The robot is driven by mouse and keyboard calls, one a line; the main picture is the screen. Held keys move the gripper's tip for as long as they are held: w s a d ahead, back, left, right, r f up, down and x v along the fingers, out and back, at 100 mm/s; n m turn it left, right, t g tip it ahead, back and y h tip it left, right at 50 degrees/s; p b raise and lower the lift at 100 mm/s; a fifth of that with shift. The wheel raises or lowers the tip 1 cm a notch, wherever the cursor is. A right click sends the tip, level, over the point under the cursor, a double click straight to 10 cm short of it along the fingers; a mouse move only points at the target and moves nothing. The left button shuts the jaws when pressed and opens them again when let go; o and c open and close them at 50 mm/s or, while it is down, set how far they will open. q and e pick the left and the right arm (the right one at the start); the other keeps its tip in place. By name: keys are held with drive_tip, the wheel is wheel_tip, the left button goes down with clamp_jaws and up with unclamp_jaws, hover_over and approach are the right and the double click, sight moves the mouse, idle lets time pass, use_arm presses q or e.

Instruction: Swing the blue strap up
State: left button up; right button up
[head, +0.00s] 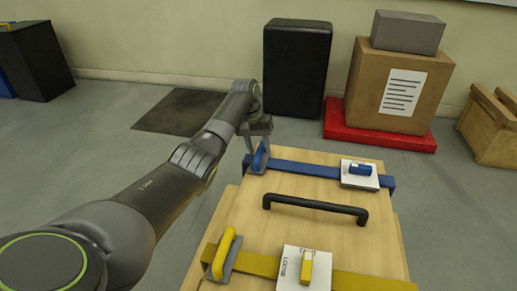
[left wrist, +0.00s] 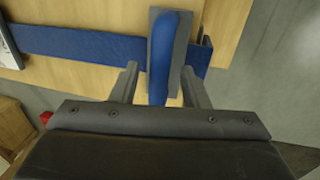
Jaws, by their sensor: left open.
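The blue strap (head: 304,171) lies across the far side of a wooden plate (head: 240,207). At its left end is a blue handle (head: 259,159) on a grey backing. At its right is a white plate (head: 372,182) with a blue knob (head: 360,169). My left gripper (head: 257,146) is at the left-end handle. In the left wrist view the open fingers (left wrist: 159,88) stand on either side of the lower end of the blue handle (left wrist: 163,50), with gaps visible. The strap (left wrist: 75,50) runs behind the handle there. My right gripper is not in view.
A black bar handle (head: 314,206) crosses the plate's middle. A yellow strap (head: 257,264) with a yellow handle (head: 225,251) and a white plate (head: 292,271) lettered LOOSE is nearer. Behind stand a black case (head: 296,67) and a cardboard box (head: 394,87) on a red base (head: 381,138).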

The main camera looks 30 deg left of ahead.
use_arm(q)
clamp_jaws()
drive_tip(key=shift+r, duration=0.2)
idle(0.3)
